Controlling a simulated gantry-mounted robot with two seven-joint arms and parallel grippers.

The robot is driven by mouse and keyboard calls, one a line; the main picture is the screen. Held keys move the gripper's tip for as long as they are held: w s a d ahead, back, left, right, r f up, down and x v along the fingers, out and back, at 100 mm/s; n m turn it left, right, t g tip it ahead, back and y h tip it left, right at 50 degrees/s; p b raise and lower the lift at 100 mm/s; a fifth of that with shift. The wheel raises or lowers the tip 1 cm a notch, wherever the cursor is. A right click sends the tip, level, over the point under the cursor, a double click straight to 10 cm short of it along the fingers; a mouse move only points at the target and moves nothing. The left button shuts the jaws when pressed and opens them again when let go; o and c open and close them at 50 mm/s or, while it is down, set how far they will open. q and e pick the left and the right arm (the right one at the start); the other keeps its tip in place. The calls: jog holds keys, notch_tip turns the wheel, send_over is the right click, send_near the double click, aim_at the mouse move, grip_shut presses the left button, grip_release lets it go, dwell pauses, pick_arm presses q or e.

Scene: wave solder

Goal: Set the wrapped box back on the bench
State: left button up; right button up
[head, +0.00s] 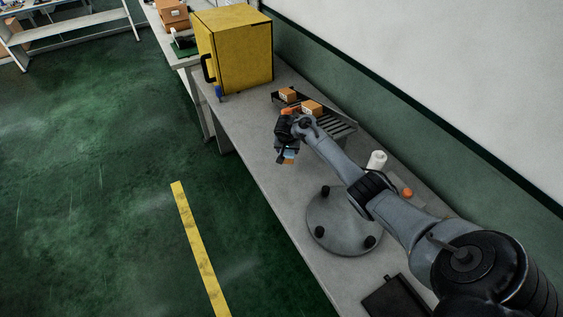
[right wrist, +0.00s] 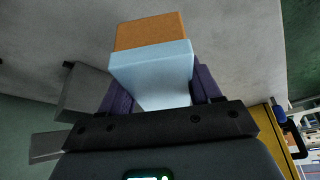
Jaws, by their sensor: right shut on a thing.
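The wrapped box is brown cardboard with a light blue band or wrap; in the right wrist view its blue face (right wrist: 152,62) is nearest and its brown part (right wrist: 150,30) lies beyond. My right gripper (right wrist: 152,92) is shut on it, with a purple finger on each side. In the head view the right gripper (head: 287,157) is over the grey bench (head: 240,125), in front of the roller rack, and only a small blue bit of the box shows. I cannot tell whether the box touches the bench. My left gripper is not in view.
The sloped roller rack (head: 333,122) carries small brown boxes (head: 311,107). A yellow cabinet (head: 235,50) stands farther back on the bench. A round grey plate with black knobs (head: 335,225), a white roll (head: 377,160) and a dark tray (head: 395,298) are nearer. Bare bench lies left of the gripper.

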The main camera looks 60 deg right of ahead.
jog(key=shift+w, duration=0.75)
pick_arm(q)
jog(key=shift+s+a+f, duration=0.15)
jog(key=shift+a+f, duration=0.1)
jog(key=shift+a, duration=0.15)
pick_arm(e)
jog(key=shift+r, duration=0.1)
jog(key=shift+r+p, duration=0.1)
jog(key=shift+p, duration=0.3)
notch_tip(320, 180, down, 5)
jog(key=b, duration=0.3)
jog(key=shift+r, duration=0.1)
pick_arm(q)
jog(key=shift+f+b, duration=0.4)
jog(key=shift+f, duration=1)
pick_arm(e)
jog(key=shift+f, duration=0.75)
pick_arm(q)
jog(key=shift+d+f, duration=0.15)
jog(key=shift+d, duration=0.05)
pick_arm(e)
jog(key=shift+f, duration=0.25)
pick_arm(q)
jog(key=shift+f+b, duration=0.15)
jog(key=shift+b, duration=0.15)
pick_arm(e)
jog(key=shift+f, duration=0.3)
